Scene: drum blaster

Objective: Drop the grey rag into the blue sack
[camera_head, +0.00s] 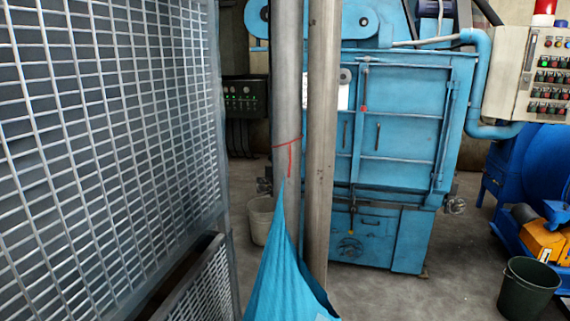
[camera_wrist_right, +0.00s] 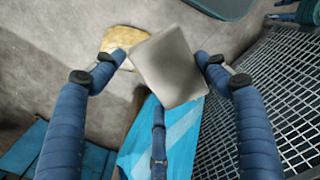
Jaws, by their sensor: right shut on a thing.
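The grey rag (camera_wrist_right: 174,78) shows in the right wrist view as a flat, roughly square grey piece. My right gripper (camera_wrist_right: 161,61) has its dark blue fingers closed around the rag and holds it at the fingertips. The blue sack (camera_wrist_right: 186,140) lies behind and below the rag in that view, partly hidden by a finger. In the head view the blue sack (camera_head: 283,270) hangs by a red cord from a metal post, and its lower part is cut off by the frame. Neither gripper shows in the head view.
A wire mesh panel (camera_head: 110,140) stands left of the sack. A blue machine (camera_head: 400,130) is behind the posts (camera_head: 320,150). A dark bucket (camera_head: 527,288) stands at the right and a pale bucket (camera_head: 261,220) behind the posts. A yellowish item (camera_wrist_right: 122,39) lies on the floor.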

